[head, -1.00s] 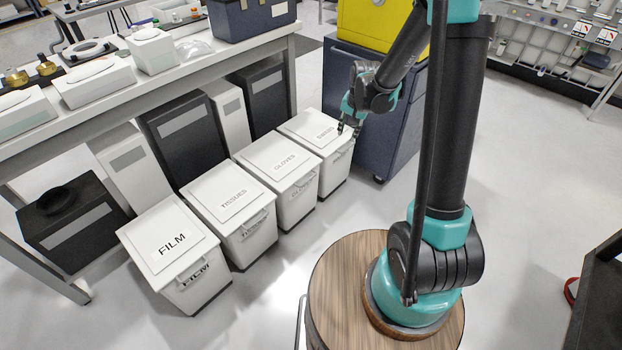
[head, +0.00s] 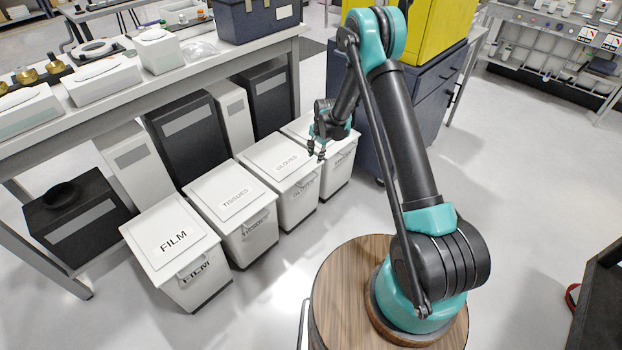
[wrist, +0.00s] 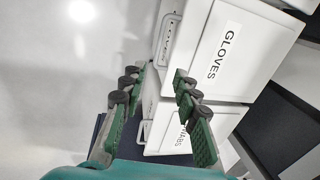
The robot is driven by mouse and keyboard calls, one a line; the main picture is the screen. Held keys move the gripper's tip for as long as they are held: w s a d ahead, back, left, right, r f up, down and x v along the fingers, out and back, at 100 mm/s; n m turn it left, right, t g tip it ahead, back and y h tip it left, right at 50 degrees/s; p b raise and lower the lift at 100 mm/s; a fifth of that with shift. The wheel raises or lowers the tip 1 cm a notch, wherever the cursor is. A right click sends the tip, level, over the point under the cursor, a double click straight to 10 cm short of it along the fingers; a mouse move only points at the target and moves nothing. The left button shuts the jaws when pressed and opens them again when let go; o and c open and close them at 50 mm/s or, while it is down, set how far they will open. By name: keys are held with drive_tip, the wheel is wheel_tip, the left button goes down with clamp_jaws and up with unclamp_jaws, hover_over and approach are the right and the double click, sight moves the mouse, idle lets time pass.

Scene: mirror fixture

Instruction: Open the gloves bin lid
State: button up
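The gloves bin (head: 277,160) is white with a flat lid labelled GLOVES and a handle at its front edge. It stands third in the row in the head view, with its lid shut. In the wrist view its lid (wrist: 235,48) fills the upper right, with the handle (wrist: 169,38) on the left side. My gripper (head: 316,155) is above the front right corner of the gloves bin, close to the lid. In the wrist view my gripper (wrist: 157,80) is open and empty, its green fingers apart. I cannot tell whether it touches the bin.
Film (head: 170,232) and tissues (head: 232,192) bins stand to the left. Another white bin (head: 340,165) stands to the right, partly behind my gripper. A workbench (head: 250,40) is behind, and a dark blue cabinet (head: 425,100) is at the right. Open floor lies in front.

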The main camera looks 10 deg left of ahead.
sight(310, 180)
drive_tip(key=f, duration=0.5)
drive_tip(key=w+a+f, duration=0.1)
drive_tip(key=f, duration=0.4)
drive_tip(key=a+f, duration=0.1)
drive_tip(key=f, duration=0.5)
drive_tip(key=shift+w+a+f, duration=0.1)
drive_tip(key=shift+w+a, duration=0.1)
drive_tip(key=shift+w, duration=0.2)
clamp_jaws()
